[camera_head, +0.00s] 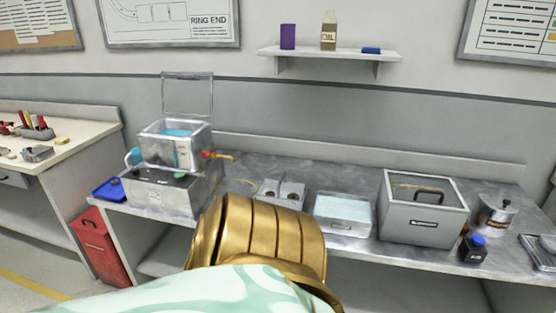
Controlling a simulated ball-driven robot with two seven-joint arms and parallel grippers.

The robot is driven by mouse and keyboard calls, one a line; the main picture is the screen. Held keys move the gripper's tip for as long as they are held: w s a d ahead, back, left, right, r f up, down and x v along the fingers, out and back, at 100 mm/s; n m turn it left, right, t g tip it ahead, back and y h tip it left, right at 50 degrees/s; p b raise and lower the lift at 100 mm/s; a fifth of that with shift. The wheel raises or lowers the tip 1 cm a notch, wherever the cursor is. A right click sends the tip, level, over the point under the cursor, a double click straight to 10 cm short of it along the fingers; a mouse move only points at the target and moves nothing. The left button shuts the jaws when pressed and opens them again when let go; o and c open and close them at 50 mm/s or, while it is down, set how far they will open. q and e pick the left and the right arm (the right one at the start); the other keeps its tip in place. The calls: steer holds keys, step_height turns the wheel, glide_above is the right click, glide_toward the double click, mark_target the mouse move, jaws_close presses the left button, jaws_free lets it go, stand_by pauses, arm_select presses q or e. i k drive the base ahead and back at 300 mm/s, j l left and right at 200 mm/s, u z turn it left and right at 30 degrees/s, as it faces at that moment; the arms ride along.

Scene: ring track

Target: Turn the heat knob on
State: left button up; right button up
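A metal heating unit (150,196) with a black top stands at the left end of the grey bench. A clear-sided tank (157,155) holding blue liquid sits on it, with its clear lid (187,94) raised. The unit's front has a small marking or dial, too small to make out; I cannot tell for sure which part is the heat knob or how it is set. A red fitting (207,154) with a yellow lever is on the tank's right side. One of my arms, gold and mint, fills the bottom centre. Neither gripper's fingers show.
The bench (345,164) also holds a blue tray (108,189), small metal blocks (281,193), a shallow bin (343,213), a grey lidded box (422,210), a dark bottle (473,249) and a metal pot (495,214). A red container (98,247) stands on the floor at left.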

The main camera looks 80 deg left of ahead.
mark_target(134, 170)
steer(key=u, duration=3.6)
